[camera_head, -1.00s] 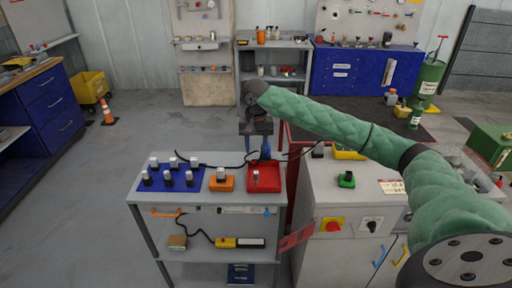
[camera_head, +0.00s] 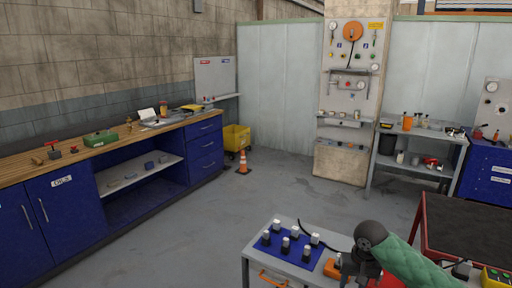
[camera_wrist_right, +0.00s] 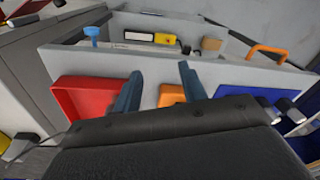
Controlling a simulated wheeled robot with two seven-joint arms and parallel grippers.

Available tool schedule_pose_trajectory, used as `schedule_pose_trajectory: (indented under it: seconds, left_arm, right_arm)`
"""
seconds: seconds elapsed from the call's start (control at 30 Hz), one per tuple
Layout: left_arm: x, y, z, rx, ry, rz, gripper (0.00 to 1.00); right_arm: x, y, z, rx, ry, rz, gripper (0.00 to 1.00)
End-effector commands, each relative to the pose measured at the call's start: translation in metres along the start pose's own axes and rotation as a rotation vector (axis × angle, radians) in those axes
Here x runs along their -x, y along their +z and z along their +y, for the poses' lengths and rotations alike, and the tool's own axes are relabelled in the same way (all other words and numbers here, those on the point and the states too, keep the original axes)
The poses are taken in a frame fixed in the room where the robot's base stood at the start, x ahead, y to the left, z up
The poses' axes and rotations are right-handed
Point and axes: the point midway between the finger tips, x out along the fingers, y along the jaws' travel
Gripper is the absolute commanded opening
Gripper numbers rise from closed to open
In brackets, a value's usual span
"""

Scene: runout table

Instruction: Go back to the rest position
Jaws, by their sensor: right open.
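My right gripper (camera_head: 358,272) is at the bottom right of the head view, over the small grey bench (camera_head: 262,243); my green arm comes in from the right. The blue mat (camera_head: 268,246) holds several grey-topped knobs in the head view. My left gripper is in neither view.
A blue workbench (camera_head: 75,215) with a wooden top runs along the left wall. A yellow bin (camera_head: 237,137) and an orange cone (camera_head: 243,162) stand at its far end. A red-framed table (camera_head: 465,228) is at the right. The middle floor is clear.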

Motion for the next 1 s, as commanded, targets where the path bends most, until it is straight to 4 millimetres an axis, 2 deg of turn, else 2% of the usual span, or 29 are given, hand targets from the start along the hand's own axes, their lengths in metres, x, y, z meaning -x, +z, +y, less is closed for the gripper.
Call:
schedule_pose_trajectory:
  seconds: [0.03,0.2,0.5,0.77,1.0]
  left_arm:
    - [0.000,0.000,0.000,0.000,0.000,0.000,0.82]
    - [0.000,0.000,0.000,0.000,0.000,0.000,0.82]
    - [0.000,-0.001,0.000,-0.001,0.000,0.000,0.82]
    - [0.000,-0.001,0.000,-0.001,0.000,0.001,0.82]
    - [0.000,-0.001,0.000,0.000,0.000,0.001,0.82]
  right_arm:
    - [-0.014,0.014,-0.011,0.033,-0.017,0.001,0.42]
    - [-0.044,0.050,-0.039,0.134,-0.059,0.032,0.42]
    - [-0.085,0.116,-0.073,0.264,-0.125,0.096,0.42]
    - [-0.106,0.172,-0.085,0.328,-0.155,0.156,0.42]
    - [-0.118,0.223,-0.080,0.355,-0.148,0.205,0.42]
